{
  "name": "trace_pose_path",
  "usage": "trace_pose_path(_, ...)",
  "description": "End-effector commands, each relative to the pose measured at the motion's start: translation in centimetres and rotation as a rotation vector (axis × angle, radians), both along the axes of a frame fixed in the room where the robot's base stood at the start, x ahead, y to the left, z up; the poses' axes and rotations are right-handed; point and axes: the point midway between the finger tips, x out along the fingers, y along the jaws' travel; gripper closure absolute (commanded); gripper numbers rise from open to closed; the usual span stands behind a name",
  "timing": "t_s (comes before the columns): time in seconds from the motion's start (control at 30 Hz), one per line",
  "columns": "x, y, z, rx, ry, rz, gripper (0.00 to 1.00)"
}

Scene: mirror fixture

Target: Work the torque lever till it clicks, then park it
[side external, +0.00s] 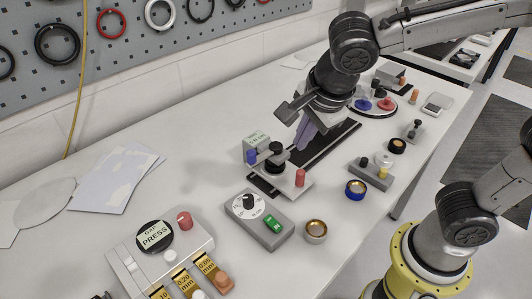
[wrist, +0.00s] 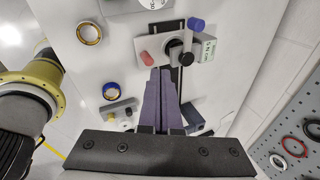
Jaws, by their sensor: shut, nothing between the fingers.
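A small fixture with a pale base plate (side external: 287,186) and a labelled box (side external: 257,143) stands mid-table; I take it for the torque lever's. Its black hub (side external: 276,150) carries a short dark arm toward a blue knob (side external: 252,157), and a red peg (side external: 300,177) stands on the plate. In the wrist view the blue knob (wrist: 196,24), red peg (wrist: 147,58) and label (wrist: 207,48) lie beyond my fingertips. The label's text is too small to read surely. My gripper (side external: 301,147) is shut and empty, its purple fingers beside the fixture, apparently apart from it; they also show in the wrist view (wrist: 160,72).
A black rail (side external: 339,136) runs along the table behind the fixture. A grey dial box with a green switch (side external: 273,223), a brass cup (side external: 316,231) and a blue-rimmed cup (side external: 356,189) stand in front. A press-pad box (side external: 155,236) is at left.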

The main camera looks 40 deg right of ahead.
Motion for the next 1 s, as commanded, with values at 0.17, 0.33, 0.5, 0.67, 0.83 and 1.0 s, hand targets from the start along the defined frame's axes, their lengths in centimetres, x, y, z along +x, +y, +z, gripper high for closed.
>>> trace_pose_path(0.17, -0.9, 0.7, 0.4, -0.324, -0.086, 0.416, 1.0)
trace_pose_path(0.33, -1.9, 2.6, 0.5, -0.382, -0.137, 0.554, 1.0)
trace_pose_path(0.5, -2.0, 3.1, 0.1, -0.377, -0.142, 0.574, 1.0)
trace_pose_path(0.67, -0.9, 2.6, -1.5, -0.377, -0.139, 0.57, 1.0)
trace_pose_path(0.83, 1.0, 1.9, -4.2, -0.377, -0.136, 0.568, 1.0)
trace_pose_path(1.0, 2.9, 1.3, -6.9, -0.376, -0.136, 0.568, 1.0)
